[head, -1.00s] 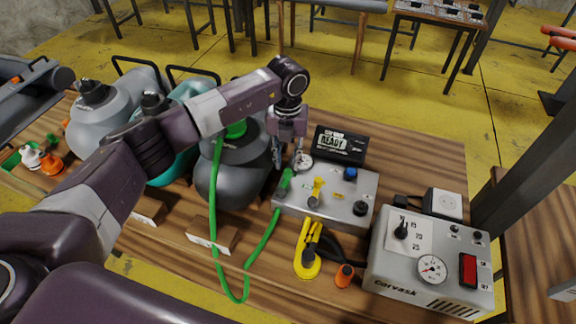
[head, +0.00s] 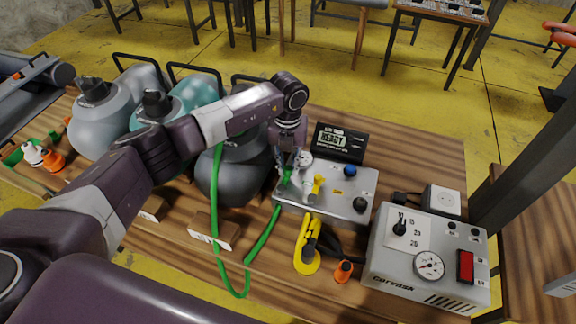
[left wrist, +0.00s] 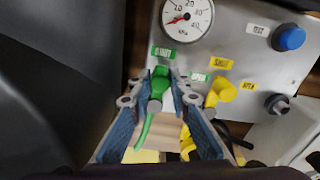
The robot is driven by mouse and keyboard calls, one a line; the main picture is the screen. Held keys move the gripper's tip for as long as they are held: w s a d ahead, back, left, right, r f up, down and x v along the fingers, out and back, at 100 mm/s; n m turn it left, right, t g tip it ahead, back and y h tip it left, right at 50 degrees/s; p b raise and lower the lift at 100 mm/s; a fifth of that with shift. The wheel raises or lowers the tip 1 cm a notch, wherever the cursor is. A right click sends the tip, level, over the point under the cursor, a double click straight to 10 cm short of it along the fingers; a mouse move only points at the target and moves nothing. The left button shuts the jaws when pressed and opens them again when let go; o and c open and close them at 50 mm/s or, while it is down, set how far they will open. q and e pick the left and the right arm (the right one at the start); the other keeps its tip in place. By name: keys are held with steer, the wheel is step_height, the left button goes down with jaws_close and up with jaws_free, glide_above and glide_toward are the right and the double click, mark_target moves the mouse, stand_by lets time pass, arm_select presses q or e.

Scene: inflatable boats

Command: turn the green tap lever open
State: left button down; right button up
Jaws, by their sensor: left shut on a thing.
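The green tap lever (left wrist: 148,122) is on the grey metal panel (head: 340,208). In the left wrist view it points down and slightly left from its pivot, under a green label (left wrist: 164,53). My left gripper (head: 288,170) is at the lever, with its blue-padded fingers (left wrist: 160,92) on either side, shut on it. In the head view the fingers partly hide the lever (head: 286,177). The green hose (head: 262,238) runs from below the tap to the front. My right gripper is not in view.
A yellow tap (left wrist: 222,92) stands close right of the green one. The panel also has a gauge (left wrist: 187,15) and a blue knob (left wrist: 290,38). A black display (head: 341,143) stands behind.

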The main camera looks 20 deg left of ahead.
arm_select(q)
steer(key=shift+d+f+m+b, duration=0.1)
steer(key=shift+d+m+b, duration=0.35)
steer(key=shift+m+b, duration=0.6)
steer(key=d+m+b, duration=0.1)
steer(key=m+b, duration=0.1)
steer(key=d+m+b, duration=0.1)
steer(key=m+b, duration=0.1)
steer(key=shift+s+b, duration=0.3)
steer(key=shift+s, duration=0.05)
steer(key=m+b, duration=0.1)
steer(key=s+d+m+b, duration=0.1)
steer(key=m, duration=0.1)
steer(key=shift+m+b, duration=0.25)
steer(key=shift+b, duration=0.15)
steer(key=shift+s+d+m+b, duration=0.35)
steer(key=shift+s+m+b, duration=0.15)
steer(key=shift+m+b, duration=0.6)
steer(key=shift+r, duration=0.2)
steer(key=c, duration=2.1)
jaws_free()
steer(key=shift+s, duration=0.1)
